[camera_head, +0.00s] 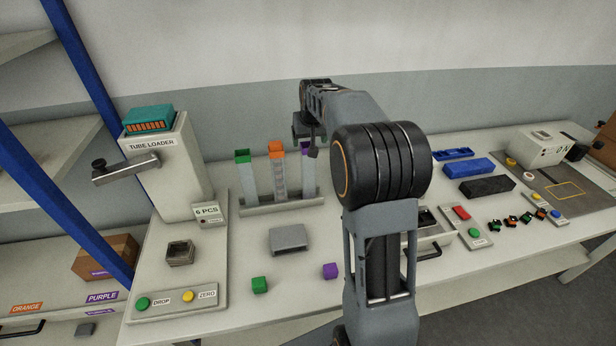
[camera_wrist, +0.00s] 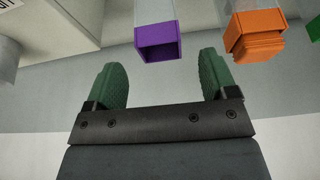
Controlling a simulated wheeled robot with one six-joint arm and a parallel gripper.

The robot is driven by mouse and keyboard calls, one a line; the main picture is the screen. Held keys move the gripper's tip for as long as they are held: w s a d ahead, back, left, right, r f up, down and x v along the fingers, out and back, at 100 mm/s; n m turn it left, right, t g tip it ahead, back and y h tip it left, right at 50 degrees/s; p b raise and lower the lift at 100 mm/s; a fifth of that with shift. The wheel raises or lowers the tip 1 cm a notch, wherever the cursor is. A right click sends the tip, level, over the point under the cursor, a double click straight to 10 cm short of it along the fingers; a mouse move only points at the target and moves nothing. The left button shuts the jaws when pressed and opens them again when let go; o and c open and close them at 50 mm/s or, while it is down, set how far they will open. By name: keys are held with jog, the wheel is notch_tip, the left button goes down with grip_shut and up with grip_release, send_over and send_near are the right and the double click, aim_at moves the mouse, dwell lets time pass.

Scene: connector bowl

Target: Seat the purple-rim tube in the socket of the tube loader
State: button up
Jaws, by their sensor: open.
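The purple-rim tube (camera_head: 308,178) stands upright in the rack behind the small grey block, right of the orange-rim tube (camera_head: 278,170) and the green-rim tube (camera_head: 244,176). In the wrist view its purple rim (camera_wrist: 158,44) shows just beyond the fingertips, between them and apart from them. My gripper (camera_wrist: 161,78) is open and empty, with green finger pads; in the head view it is near the purple rim, partly hidden by my arm. The tube loader (camera_head: 165,165) stands at the left. Its square socket (camera_head: 179,252) is on the base in front and looks empty.
The loader's lever (camera_head: 125,170) sticks out left. Blue and black trays (camera_head: 468,168) and small parts lie to the right.

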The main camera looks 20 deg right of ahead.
jog(key=shift+p+x, duration=0.65)
jog(key=shift+x, duration=1.75)
jog(key=c, duration=1.3)
jog(key=shift+r, duration=0.15)
